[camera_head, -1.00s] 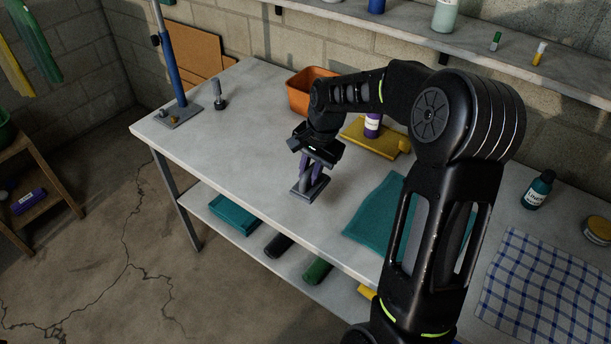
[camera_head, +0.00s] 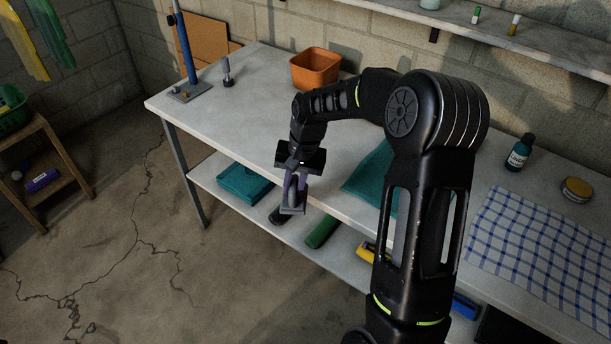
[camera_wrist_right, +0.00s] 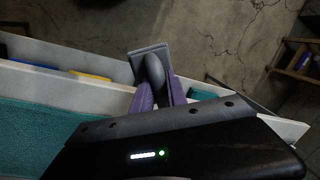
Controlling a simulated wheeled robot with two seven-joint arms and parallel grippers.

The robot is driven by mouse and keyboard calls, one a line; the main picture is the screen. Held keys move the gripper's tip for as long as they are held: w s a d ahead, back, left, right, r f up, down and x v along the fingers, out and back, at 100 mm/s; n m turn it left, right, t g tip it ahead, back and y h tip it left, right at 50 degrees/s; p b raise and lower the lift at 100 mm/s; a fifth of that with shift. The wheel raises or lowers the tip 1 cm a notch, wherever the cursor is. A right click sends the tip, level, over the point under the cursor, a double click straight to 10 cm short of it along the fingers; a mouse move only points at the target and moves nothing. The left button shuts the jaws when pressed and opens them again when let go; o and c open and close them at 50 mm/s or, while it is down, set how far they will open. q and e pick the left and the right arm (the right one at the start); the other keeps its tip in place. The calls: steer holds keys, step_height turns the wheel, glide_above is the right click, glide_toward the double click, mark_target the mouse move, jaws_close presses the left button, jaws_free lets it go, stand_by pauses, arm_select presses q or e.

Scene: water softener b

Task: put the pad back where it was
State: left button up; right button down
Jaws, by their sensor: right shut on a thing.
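The pad (camera_head: 291,210) is a flat grey plate with a rounded dark handle. My right gripper (camera_head: 297,184) has its purple fingers shut on the handle. In the head view the pad hangs at the workbench's front edge, with the lower shelf behind it in the picture. In the right wrist view the pad (camera_wrist_right: 148,50) juts out beyond the fingers (camera_wrist_right: 156,92), with the concrete floor behind it. It touches nothing else that I can see. My left gripper is not in view.
The workbench (camera_head: 245,100) holds an orange bin (camera_head: 315,68), a blue post stand (camera_head: 190,90), a teal cloth (camera_head: 365,180), a dark bottle (camera_head: 520,152) and a checked cloth (camera_head: 530,240). The lower shelf (camera_head: 210,165) holds a folded teal item (camera_head: 243,184) and rolls. A wooden stool (camera_head: 45,165) stands left.

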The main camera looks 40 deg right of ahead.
steer(key=s+a+f+n+g+b, duration=0.1)
steer(key=s+a+f+n+b, duration=0.1)
steer(key=a+f+n, duration=0.6)
steer(key=a+f, duration=0.4)
steer(key=a, duration=0.3)
steer(key=shift+a+f+y, duration=0.25)
steer(key=shift+a+y, duration=0.05)
steer(key=shift+a, duration=0.05)
